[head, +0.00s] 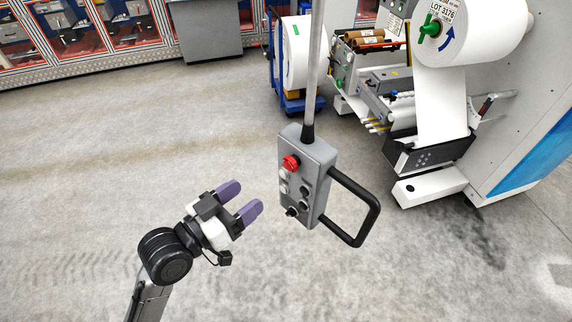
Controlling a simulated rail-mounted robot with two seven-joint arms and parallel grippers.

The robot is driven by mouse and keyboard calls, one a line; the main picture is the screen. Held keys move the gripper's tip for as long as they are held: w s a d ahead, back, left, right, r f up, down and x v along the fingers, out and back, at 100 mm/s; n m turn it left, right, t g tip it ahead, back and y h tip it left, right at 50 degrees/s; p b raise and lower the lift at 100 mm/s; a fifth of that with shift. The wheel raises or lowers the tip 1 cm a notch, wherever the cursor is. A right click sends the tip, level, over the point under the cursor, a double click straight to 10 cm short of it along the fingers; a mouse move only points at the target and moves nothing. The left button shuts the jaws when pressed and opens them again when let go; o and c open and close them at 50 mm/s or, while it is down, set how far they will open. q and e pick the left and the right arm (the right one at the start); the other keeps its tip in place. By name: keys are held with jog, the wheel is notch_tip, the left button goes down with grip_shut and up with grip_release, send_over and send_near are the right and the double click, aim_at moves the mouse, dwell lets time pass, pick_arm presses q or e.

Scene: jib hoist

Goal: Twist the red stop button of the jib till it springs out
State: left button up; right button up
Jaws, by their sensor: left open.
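The jib's grey control box (313,160) hangs at the lower end of a pale pole (315,60) in the middle of the head view. The red stop button (291,163) is on the upper part of its left-facing side, with several white and black knobs below it. Whether the button is pressed in cannot be told. A black loop handle (372,205) sticks out from the box's right side. My left gripper (245,200) is open and empty, left of and lower than the button in the picture, apart from the box. Its purple fingers point up and right. My right gripper is not in view.
A machine with a large white roll (470,28) and a web of white material stands at the right. A blue trolley (297,98) with another roll is behind the box. Cabinets (85,28) line the back left. The floor around my left gripper is clear.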

aim_at(287, 167)
pick_arm(q)
jog(key=p+x, duration=0.2)
jog(key=x, duration=1)
jog(key=shift+d, duration=0.15)
jog(key=shift+c, duration=0.5)
jog(key=c, duration=0.8)
jog(key=shift+f+m+b, duration=0.2)
jog(key=shift+m+b, duration=0.3)
jog(key=shift+m, duration=0.8)
jog(key=shift+m+b, duration=0.35)
jog(key=shift+m, duration=1.55)
jog(key=shift+s, duration=0.1)
